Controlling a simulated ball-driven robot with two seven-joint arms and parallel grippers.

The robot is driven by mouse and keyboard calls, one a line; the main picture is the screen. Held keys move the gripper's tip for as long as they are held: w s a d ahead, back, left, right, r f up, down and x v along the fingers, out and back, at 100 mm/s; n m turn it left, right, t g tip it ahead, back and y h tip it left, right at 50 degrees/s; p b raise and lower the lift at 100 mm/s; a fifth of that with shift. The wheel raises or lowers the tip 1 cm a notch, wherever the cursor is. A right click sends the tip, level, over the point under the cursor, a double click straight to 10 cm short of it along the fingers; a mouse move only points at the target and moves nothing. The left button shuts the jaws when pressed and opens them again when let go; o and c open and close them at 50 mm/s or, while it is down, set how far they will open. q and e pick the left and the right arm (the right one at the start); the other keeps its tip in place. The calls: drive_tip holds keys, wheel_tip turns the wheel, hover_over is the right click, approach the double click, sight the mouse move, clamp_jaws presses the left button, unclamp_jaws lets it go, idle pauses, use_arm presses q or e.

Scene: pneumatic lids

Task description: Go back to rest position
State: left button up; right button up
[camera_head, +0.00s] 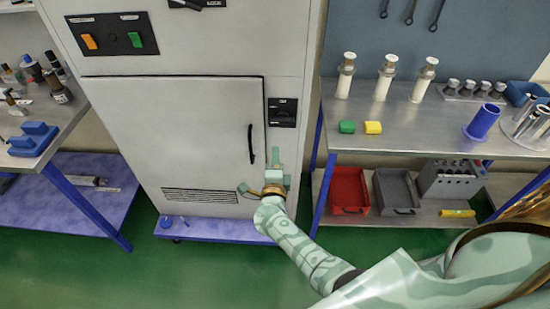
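My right arm reaches in from the lower right. Its pale green gripper (264,182) is in front of the lower right part of the grey cabinet door (190,135), just below the dark vertical handle (251,145). Its finger parts stand apart, and I see nothing held between them. I cannot tell whether the gripper touches the door. The door looks shut. My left gripper is not in view.
Below are red (349,188) and grey bins. Another shelf with bottles stands left. Green floor (200,280) is clear in front.

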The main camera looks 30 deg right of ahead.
drive_tip(key=s+a+f+n+y, duration=0.1)
drive_tip(key=a+f+n+y, duration=0.75)
drive_tip(key=n, duration=0.35)
drive_tip(key=s+a+f+n+g+y+b, duration=0.15)
drive_tip(key=s+f+n+g, duration=0.25)
drive_tip(key=s+f+n, duration=0.6)
drive_tip(key=s+d+f+n+g+b, duration=0.25)
drive_tip(key=s+f+g, duration=0.35)
drive_tip(key=s+f, duration=1.05)
use_arm(q)
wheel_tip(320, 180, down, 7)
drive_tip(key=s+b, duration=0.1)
drive_tip(key=b, duration=0.2)
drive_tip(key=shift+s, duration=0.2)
use_arm(e)
drive_tip(key=s+d+f+n+g, duration=0.1)
drive_tip(key=s+f, duration=0.1)
drive_tip(key=s, duration=0.6)
drive_tip(key=s+d+f+n+g, duration=0.1)
drive_tip(key=s+d+f+g, duration=0.1)
drive_tip(key=s, duration=0.6)
drive_tip(key=s+d+f+n+g, duration=0.1)
drive_tip(key=s+d+f, duration=0.1)
drive_tip(key=s, duration=0.6)
drive_tip(key=shift+f+g+h, duration=0.3)
drive_tip(key=shift+f+h, duration=0.05)
drive_tip(key=shift+h, duration=0.05)
drive_tip(key=shift+w, duration=0.1)
